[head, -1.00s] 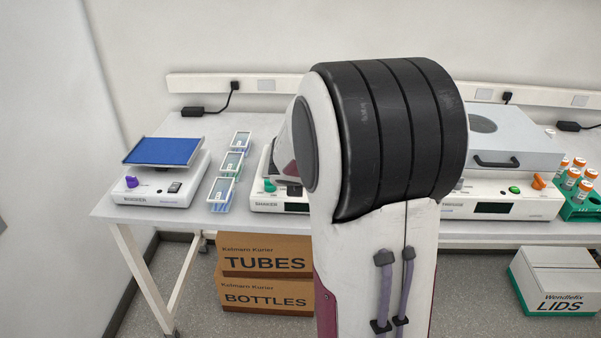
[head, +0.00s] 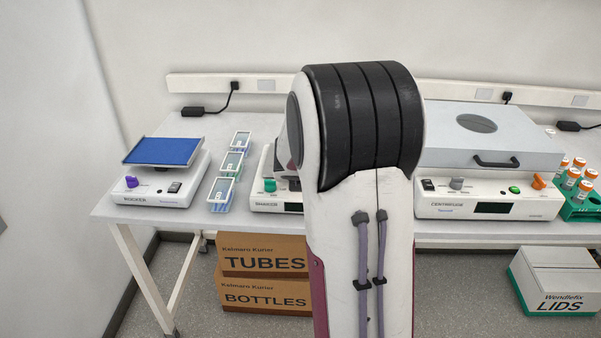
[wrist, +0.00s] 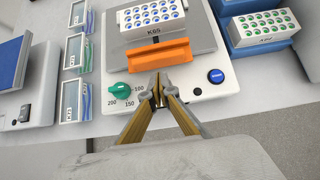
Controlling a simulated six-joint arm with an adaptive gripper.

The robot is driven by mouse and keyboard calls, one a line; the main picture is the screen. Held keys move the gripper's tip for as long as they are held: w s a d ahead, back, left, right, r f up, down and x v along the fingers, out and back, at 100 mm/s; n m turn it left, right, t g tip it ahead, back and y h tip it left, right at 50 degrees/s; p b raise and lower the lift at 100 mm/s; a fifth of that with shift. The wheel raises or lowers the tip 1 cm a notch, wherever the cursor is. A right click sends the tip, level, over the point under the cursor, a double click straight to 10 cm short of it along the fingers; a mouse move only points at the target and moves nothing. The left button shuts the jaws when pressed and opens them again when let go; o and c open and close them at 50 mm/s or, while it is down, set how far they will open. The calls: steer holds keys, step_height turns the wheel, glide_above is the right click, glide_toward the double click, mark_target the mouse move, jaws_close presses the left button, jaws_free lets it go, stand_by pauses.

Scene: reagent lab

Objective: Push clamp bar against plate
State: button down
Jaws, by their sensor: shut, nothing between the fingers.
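An orange clamp bar (wrist: 159,55) lies across the front of the shaker platform in the wrist view. In the head view my arm hides the bar, the plate and my gripper.
A green dial (wrist: 121,94) and a blue button (wrist: 216,76) flank my gripper on the panel. A green-ringed plate in a blue holder (wrist: 237,36) stands right. Small boxes (wrist: 69,99) and a rocker with a blue mat (head: 165,151) stand left; a centrifuge (head: 490,148) stands right.

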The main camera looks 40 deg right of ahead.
steer(key=shift+w+d, duration=0.6)
steer(key=shift+d, duration=0.05)
steer(key=shift+w, duration=0.1)
steer(key=shift+w+d, duration=1.95)
steer(key=shift+d, duration=0.1)
steer(key=shift+s+a, duration=0.1)
steer(key=shift+s+a, duration=1.35)
steer(key=v, duration=1)
steer(key=shift+m, duration=0.3)
